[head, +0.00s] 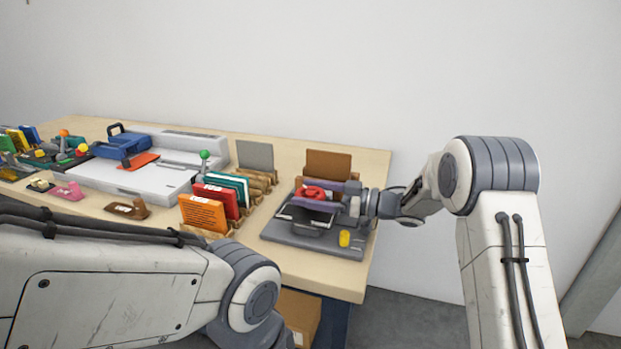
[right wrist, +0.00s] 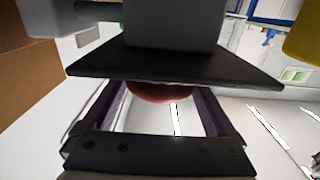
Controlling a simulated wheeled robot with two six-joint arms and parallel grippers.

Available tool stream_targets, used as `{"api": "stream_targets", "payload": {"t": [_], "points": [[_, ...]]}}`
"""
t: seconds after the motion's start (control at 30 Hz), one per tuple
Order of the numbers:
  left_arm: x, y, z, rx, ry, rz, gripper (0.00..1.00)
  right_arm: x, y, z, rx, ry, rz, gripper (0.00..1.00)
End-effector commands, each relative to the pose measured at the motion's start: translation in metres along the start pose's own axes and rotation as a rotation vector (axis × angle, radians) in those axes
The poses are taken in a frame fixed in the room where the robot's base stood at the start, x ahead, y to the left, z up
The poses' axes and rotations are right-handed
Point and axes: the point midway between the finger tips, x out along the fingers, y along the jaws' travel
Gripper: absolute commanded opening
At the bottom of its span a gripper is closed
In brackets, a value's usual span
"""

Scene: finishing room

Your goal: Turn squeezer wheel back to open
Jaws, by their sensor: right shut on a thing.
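The squeezer (head: 308,228) is a dark grey device at the right end of the bench, and its red wheel (head: 313,192) shows on top. My right gripper (head: 316,196) reaches in from the right and is shut on the wheel, with a purplish finger on either side of it. In the right wrist view, part of the red wheel (right wrist: 160,92) shows below a dark plate, between the fingers; the rest is hidden. My left arm crosses the lower left of the head view, but its gripper is out of frame.
A yellow cylinder (head: 345,238) stands on the squeezer's front right corner. A brown board (head: 328,164) stands behind it. Upright orange (head: 203,213), red and teal booklets stand in wooden holders to its left. A white machine (head: 140,175) lies farther left. The bench's right edge is close by.

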Motion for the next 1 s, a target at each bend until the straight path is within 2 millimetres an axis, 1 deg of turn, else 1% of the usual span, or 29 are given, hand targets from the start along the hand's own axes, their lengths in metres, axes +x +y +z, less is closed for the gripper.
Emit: {"api": "stream_targets", "payload": {"t": [0.03, 0.2, 0.3, 0.6, 1.0], "points": [[-0.012, 0.001, -0.001, 0.0, 0.0, 0.0, 1.0, -0.001, 0.002, -0.005, 0.001, 0.0, -0.043, 0.36], [-0.026, 0.002, -0.001, 0.0, 0.0, 0.0, 1.0, -0.001, 0.002, -0.003, -0.001, 0.0, -0.201, 0.36], [-0.03, 0.002, -0.002, 0.0, 0.0, 0.0, 1.0, -0.001, 0.001, -0.001, 0.0, 0.0, -0.282, 0.35], [-0.035, 0.003, -0.002, 0.0, 0.0, 0.0, 1.0, 0.0, 0.0, 0.0, -0.001, 0.001, -0.445, 0.36], [-0.037, 0.003, -0.002, 0.0, 0.0, 0.0, 1.0, 0.001, 0.0, -0.001, -0.001, 0.002, -0.525, 0.36]]}}
